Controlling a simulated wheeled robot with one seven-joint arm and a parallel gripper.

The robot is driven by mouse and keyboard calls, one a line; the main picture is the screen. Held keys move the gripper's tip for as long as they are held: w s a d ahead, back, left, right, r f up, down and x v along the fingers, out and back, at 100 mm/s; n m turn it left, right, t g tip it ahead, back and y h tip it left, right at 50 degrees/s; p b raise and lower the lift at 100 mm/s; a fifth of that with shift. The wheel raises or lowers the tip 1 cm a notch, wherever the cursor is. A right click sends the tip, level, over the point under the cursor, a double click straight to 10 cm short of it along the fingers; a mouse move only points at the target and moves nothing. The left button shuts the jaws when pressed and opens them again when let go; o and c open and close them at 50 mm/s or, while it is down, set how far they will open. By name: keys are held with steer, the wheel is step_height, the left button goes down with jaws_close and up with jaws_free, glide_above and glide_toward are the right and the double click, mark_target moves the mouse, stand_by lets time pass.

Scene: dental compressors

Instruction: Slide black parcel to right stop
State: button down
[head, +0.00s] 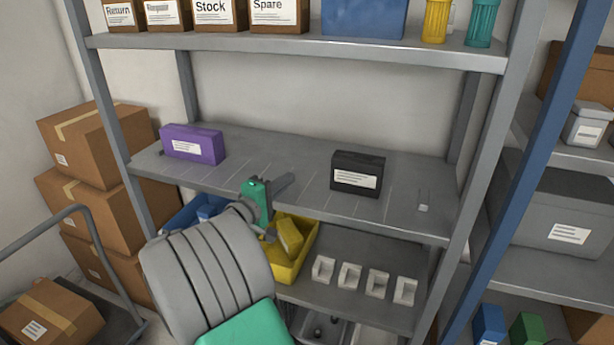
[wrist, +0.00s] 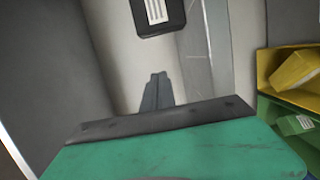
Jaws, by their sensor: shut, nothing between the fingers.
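The black parcel (head: 357,172) stands on the middle shelf (head: 290,165), right of centre, its white label facing front. It also shows at the top of the wrist view (wrist: 158,14), ahead of my fingers. My gripper (head: 286,181) is shut and empty. It points right, left of the black parcel, with a gap between them; its fingers also show in the wrist view (wrist: 157,92). A small pale block with a thin upright (head: 423,207), probably the right stop, sits near the shelf's right end. Bare shelf lies between it and the parcel.
A purple parcel (head: 192,145) stands at the left of the same shelf. Rack posts (head: 460,200) bound the right end. Below are a yellow bin (head: 291,262) and several small white holders (head: 350,276). Boxes and a blue bin (head: 364,18) fill the shelf above.

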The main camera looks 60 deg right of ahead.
steer(key=d, duration=0.3)
steer(key=s+d, duration=0.1)
steer(key=d, duration=0.6)
steer(key=shift+s+d+p, duration=0.2)
steer(key=shift+s+p, duration=0.05)
steer(key=shift+p, duration=0.1)
steer(key=s, duration=0.3)
steer(key=shift+s+d, duration=0.25)
steer(key=shift+s, duration=0.1)
